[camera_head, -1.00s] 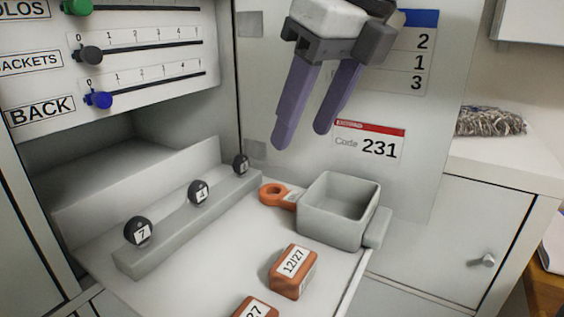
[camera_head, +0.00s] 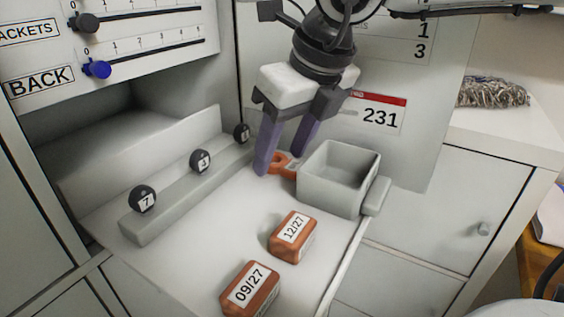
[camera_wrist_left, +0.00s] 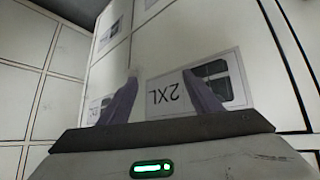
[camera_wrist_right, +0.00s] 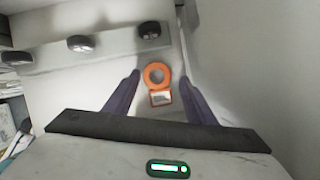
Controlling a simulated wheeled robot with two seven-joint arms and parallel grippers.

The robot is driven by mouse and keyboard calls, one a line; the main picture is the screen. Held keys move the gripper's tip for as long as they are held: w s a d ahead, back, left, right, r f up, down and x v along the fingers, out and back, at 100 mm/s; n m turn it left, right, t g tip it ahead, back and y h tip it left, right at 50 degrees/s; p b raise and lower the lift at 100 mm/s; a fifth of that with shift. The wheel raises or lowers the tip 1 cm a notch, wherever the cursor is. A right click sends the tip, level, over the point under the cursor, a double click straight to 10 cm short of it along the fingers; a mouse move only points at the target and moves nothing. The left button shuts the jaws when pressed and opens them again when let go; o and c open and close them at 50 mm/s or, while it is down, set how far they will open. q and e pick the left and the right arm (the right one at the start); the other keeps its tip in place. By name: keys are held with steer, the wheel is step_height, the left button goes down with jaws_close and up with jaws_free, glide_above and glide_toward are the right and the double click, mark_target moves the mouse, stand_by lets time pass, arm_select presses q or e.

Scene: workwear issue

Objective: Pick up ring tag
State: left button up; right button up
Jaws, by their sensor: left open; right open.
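The orange ring tag (camera_head: 279,168) lies on the white shelf, left of the grey open box. It is partly hidden by my right gripper in the head view. In the right wrist view its round ring (camera_wrist_right: 146,75) and labelled end lie between the two fingers. My right gripper (camera_head: 283,162) is open and points down over the tag, with one finger on each side; contact cannot be told. My left gripper (camera_wrist_left: 161,76) is open and empty in the left wrist view, in front of pale panels with a 2XL label.
The grey box (camera_head: 329,190) stands close to the tag's right. Two orange-brown blocks with date labels, 12/27 (camera_head: 293,237) and 09/27 (camera_head: 249,289), sit nearer. A grey bar (camera_head: 190,195) with black numbered knobs runs along the left. A slider panel (camera_head: 140,45) is above.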

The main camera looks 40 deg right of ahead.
steer(key=shift+c, duration=0.4)
steer(key=c, duration=0.8)
step_height(320, 180, up, 17)
step_height(320, 180, up, 11)
steer(key=p, duration=0.3)
glide_above(283, 161)
